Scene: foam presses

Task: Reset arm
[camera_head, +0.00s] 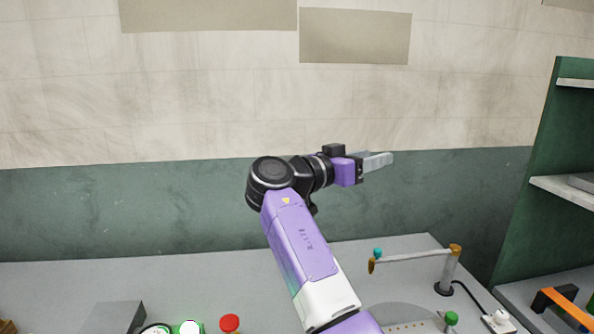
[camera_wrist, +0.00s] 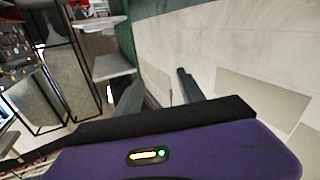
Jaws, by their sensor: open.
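My gripper (camera_head: 385,160) is raised well above the grey bench, in front of the wall, and points to the right in the head view. In the wrist view its two grey fingers (camera_wrist: 160,95) stand apart with nothing between them. My purple and white arm reaches up from the bottom of the head view and bends at a black joint.
The grey bench (camera_head: 210,275) carries a red button (camera_head: 229,323), a lit green button (camera_head: 190,327), a grey block (camera_head: 108,317), a green knob (camera_head: 451,318) and a post with a swing arm (camera_head: 415,256). A green shelf unit (camera_head: 540,150) stands at right. Air around my gripper is clear.

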